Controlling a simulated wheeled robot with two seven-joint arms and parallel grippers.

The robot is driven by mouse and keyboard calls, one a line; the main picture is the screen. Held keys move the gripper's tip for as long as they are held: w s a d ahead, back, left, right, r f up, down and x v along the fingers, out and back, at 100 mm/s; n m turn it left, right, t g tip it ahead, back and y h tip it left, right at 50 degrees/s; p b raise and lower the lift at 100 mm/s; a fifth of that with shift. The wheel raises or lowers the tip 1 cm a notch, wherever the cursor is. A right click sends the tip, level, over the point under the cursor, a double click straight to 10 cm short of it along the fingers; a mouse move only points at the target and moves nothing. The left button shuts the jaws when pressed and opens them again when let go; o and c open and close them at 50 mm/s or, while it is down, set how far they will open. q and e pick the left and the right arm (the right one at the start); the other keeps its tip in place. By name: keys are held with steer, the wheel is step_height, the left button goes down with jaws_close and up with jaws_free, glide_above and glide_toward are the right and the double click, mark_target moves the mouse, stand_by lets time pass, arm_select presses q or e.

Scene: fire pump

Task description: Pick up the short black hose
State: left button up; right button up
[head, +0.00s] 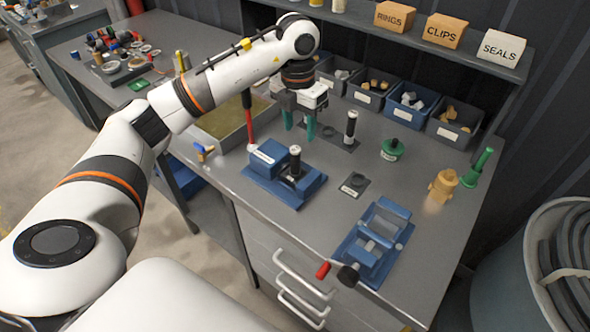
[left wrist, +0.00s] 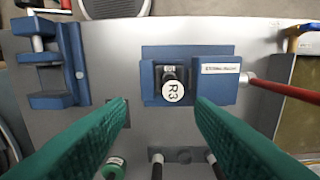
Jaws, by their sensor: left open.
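Several upright black cylinders are in sight, and I cannot tell for sure which is the short black hose. One (head: 351,125) with pale bands stands on a dark mat at the back of the bench. Another (head: 295,162) stands in the blue fixture (head: 262,172); its white top reads R3 in the left wrist view (left wrist: 173,92). The ends of two slim black pieces (left wrist: 157,165) show at that view's lower edge. My left gripper (head: 300,126) points down, open and empty, behind the fixture and left of the back cylinder. My right gripper is not in view.
A blue vise-like fixture (head: 372,243) is near the front edge. A green knob (head: 392,150), a brass fitting (head: 442,187) and a green nozzle (head: 478,167) stand to the right. Parts bins (head: 408,108) line the back.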

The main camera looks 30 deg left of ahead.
mark_target(295, 158)
arm_select(q)
steer(key=shift+s+a, duration=0.1)
steer(key=shift+a, duration=0.4)
step_height(295, 158, down, 6)
steer(key=shift+f+p, duration=0.1)
steer(key=shift+p, duration=0.95)
steer(key=shift+f+p, duration=0.4)
steer(key=shift+f, duration=0.1)
steer(key=f, duration=0.1)
steer(key=f+p, duration=0.1)
steer(key=f, duration=0.1)
steer(key=shift+w+a+f+p, duration=0.15)
steer(key=shift+w+f+p, duration=0.1)
steer(key=shift+f+p, duration=0.1)
steer(key=shift+f, duration=0.4)
steer(key=shift+c, duration=0.4)
jaws_close()
